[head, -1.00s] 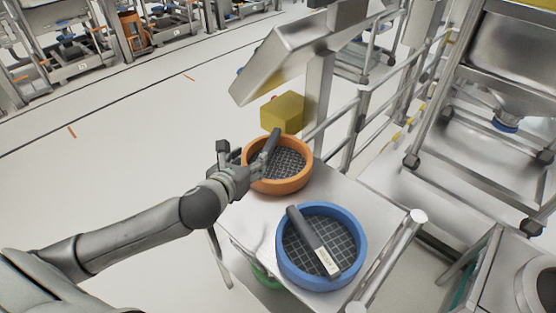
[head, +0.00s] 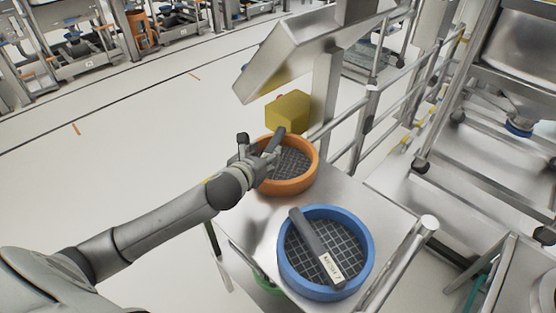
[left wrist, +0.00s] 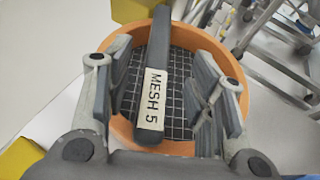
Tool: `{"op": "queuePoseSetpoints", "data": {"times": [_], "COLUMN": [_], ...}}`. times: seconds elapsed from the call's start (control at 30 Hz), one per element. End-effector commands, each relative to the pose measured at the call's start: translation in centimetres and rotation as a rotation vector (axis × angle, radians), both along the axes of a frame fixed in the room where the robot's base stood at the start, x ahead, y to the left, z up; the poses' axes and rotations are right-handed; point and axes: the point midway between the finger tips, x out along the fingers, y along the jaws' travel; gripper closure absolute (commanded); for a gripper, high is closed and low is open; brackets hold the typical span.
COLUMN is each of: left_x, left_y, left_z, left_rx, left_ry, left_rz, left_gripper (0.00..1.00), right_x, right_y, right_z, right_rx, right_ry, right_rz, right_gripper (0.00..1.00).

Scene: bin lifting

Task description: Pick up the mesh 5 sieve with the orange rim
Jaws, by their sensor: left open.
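The orange-rimmed sieve (head: 308,181) stands on the far part of a metal table. In the left wrist view its rim (left wrist: 212,46) encloses a dark mesh, with a dark grey handle bar (left wrist: 159,50) across it labelled "MESH 5". My left gripper (head: 262,148) is over the sieve's left side. In the left wrist view the open fingers of my left gripper (left wrist: 160,95) stand on either side of the bar, with a gap on both sides. The right gripper is not in view.
A blue-rimmed sieve (head: 370,248) with a labelled bar stands nearer on the same metal table (head: 250,212). A yellow block (head: 289,110) and a metal post (head: 325,92) are just behind the orange sieve. Rails (head: 368,125) run along the right. Open floor lies left.

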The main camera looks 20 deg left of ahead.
Motion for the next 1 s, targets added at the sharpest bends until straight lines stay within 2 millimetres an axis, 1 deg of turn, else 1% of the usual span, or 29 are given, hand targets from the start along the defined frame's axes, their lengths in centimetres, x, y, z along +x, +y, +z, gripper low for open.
{"op": "queuePoseSetpoints", "data": {"times": [0.1,0.3,0.4,0.63,1.0], "left_x": [1.6,3.5,3.9,3.9,3.9], "left_y": [0.3,0.5,0.6,0.6,0.6], "left_z": [-0.5,-1.3,-1.5,-1.5,-1.5], "left_rx": [-0.004,-0.002,-0.001,0.000,0.000], "left_ry": [0.001,-0.001,0.001,0.001,0.001], "left_rz": [0.003,0.001,0.000,-0.001,-0.001], "left_gripper": [0.50,0.50,0.50,0.50,0.98], "right_x": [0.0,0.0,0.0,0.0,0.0], "right_y": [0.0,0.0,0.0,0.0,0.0], "right_z": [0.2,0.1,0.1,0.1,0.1], "right_rx": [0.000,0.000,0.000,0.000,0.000], "right_ry": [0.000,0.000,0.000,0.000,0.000], "right_rz": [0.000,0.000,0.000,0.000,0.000], "right_gripper": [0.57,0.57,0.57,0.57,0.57]}}
